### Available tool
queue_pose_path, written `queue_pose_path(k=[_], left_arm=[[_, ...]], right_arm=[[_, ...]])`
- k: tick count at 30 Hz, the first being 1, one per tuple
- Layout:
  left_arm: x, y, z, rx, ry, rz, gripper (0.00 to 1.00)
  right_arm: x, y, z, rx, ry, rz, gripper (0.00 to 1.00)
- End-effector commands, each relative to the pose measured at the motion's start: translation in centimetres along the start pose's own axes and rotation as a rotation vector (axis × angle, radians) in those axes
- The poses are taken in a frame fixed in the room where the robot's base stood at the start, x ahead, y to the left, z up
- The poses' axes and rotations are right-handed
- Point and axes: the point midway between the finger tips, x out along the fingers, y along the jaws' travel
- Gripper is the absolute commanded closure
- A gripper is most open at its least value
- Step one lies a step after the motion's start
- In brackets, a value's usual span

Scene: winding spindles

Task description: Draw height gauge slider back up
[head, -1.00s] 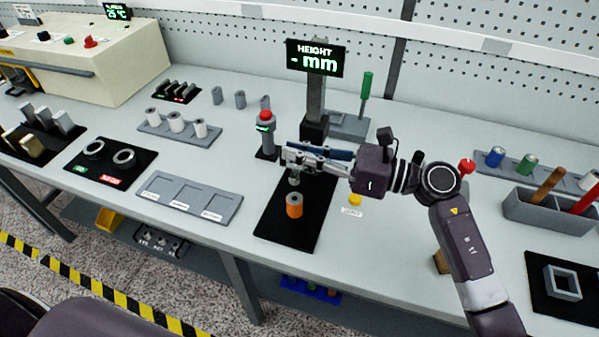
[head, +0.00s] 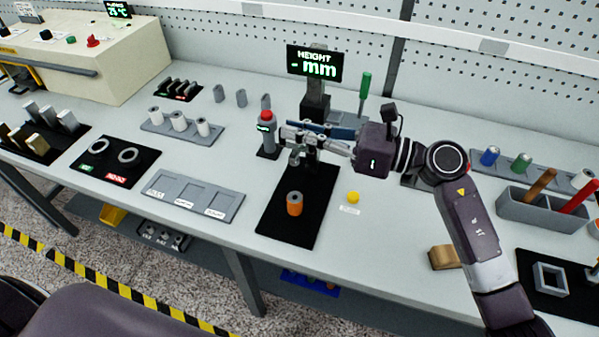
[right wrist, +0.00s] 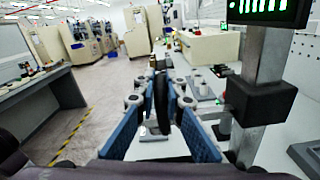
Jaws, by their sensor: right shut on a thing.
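The height gauge (head: 318,62) stands at the back of the bench, its display reading "HEIGHT - mm". Its black slider (head: 315,107) is on the grey post, high below the display; the block also shows in the right wrist view (right wrist: 258,98). My right gripper (head: 300,143) is shut in front of the post on a dark part of the slider, mostly hidden by the fingers. In the right wrist view the blue finger pads (right wrist: 160,115) flank this dark part. A small grey probe (head: 295,158) hangs above an orange spindle (head: 295,203), clear of it. My left gripper is not in view.
The orange spindle stands on a black mat (head: 285,225). A red-topped post (head: 266,135) is close left of my gripper. A yellow button (head: 353,197) is to the right of the mat. A grey three-slot tray (head: 190,197) lies to the left.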

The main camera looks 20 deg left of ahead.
Motion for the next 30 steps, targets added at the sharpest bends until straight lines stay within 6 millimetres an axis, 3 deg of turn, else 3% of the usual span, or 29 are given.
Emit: queue_pose_path(k=[15, 26, 27, 30], left_arm=[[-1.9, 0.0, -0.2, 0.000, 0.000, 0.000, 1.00], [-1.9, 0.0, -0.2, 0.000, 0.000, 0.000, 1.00], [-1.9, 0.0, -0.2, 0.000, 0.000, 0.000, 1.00], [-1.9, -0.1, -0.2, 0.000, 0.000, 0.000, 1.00]], right_arm=[[0.0, 0.6, 3.4, -0.004, -0.004, -0.001, 1.00], [0.0, 0.7, 4.0, -0.005, -0.008, -0.002, 1.00], [0.0, 0.7, 4.0, -0.005, -0.009, -0.002, 0.88], [0.0, 0.7, 3.9, -0.004, -0.007, -0.002, 0.77]])
